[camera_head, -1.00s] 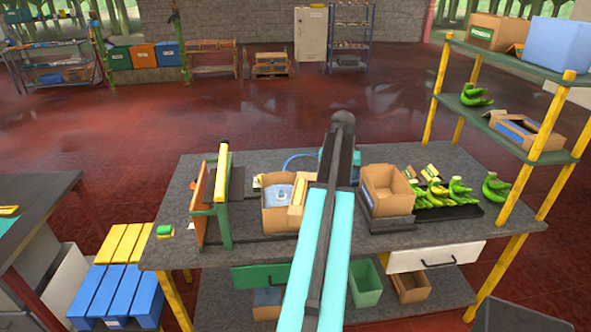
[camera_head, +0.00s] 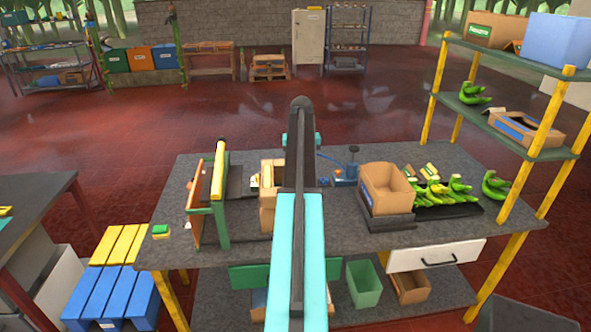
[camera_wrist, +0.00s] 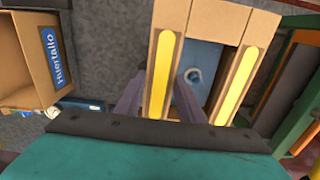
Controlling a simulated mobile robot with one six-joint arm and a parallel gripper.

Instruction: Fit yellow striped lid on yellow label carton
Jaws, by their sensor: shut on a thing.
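The yellow striped lid (camera_wrist: 162,72) shows in the wrist view as a cardboard frame with two long yellow stripes around an opening. My gripper (camera_wrist: 158,100) is shut on its left side piece, one finger on each side. A blue surface with a pale ring shows through the opening. In the head view a cardboard piece (camera_head: 267,205) stands left of my arm, with a small yellow patch above it. My arm hides the gripper and much of the lid there. I see no yellow label, so I cannot tell how the lid sits relative to its carton.
An open carton (camera_head: 390,187) stands on a dark base to the right; its blue label (camera_wrist: 53,52) shows in the wrist view. A green and orange frame (camera_head: 220,195) stands close on the left. Bananas (camera_head: 440,190) lie at the right. Bench space (camera_head: 335,215) right of my arm is clear.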

